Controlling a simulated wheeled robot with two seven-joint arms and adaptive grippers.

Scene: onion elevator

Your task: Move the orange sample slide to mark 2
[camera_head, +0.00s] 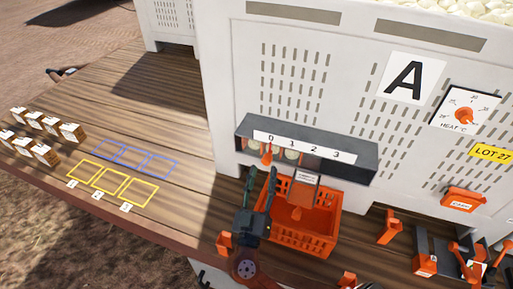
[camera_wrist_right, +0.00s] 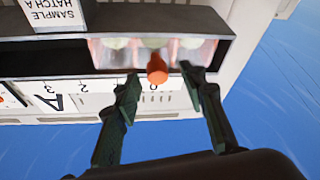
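The orange sample slide's knob (camera_head: 267,154) shows under the 0 end of the grey hatch box (camera_head: 361,172), whose white strip reads 0, 1, 2, 3. In the right wrist view, the orange knob (camera_wrist_right: 157,69) stands out below a clear window with pale onions behind it. My right gripper (camera_head: 262,174) is open below the knob, fingers pointing up at it. In the right wrist view its fingertips (camera_wrist_right: 160,78) lie on either side of the knob, with gaps on both sides. I cannot tell the depth between them. My left gripper is not in view.
An orange crate (camera_head: 318,239) stands beneath the hatch, right beside my right gripper. Orange-handled fittings (camera_head: 390,228) stand at the right. Small labelled blocks (camera_head: 47,155) and yellow and blue outlined squares (camera_head: 139,191) lie on the wooden deck at left.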

